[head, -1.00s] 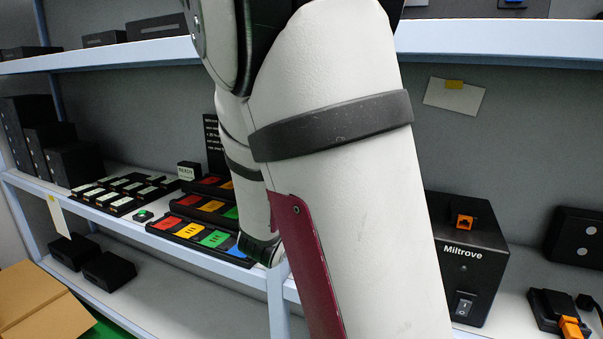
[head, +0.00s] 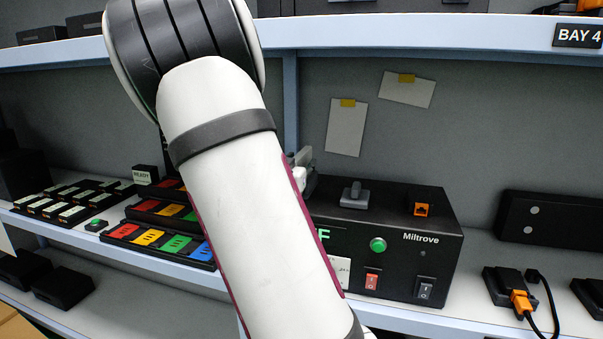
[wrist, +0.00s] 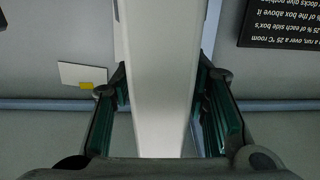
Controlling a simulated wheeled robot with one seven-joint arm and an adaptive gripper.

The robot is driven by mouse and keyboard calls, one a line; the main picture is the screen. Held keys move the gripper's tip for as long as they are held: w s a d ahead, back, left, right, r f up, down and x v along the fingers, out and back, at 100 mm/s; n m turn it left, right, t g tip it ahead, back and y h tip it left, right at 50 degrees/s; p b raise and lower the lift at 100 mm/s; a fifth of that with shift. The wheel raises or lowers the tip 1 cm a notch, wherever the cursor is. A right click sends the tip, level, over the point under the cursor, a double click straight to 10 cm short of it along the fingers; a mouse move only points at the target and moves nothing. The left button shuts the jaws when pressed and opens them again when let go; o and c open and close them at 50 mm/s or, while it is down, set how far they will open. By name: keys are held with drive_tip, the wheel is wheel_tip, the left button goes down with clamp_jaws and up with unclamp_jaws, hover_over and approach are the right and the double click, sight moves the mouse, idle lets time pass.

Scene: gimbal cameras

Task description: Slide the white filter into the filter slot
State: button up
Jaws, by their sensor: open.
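My gripper (wrist: 161,88) is open in the wrist view, its two dark fingers wide apart. A pale upright strip (wrist: 161,60) runs between the fingers in that picture. It looks like the shelf post behind, and no contact shows. I cannot make out the white filter or its slot for certain. The black Miltrove box (head: 398,205) stands on the shelf in the head view, with a green button, switches and a grey lever-like part on top. My arm covers its left part, and my gripper is mostly hidden behind the arm there.
Coloured docks (head: 160,238) and a tray of small pale-topped blocks (head: 70,202) lie on the shelf at left. A black plug block (head: 503,288) with an orange connector lies at right. A shelf (head: 420,38) overhangs, and a post (head: 291,105) stands behind my arm.

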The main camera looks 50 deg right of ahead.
drive_tip(key=shift+w+d, duration=0.2)
drive_tip(key=shift+d, duration=0.3)
clamp_jaws()
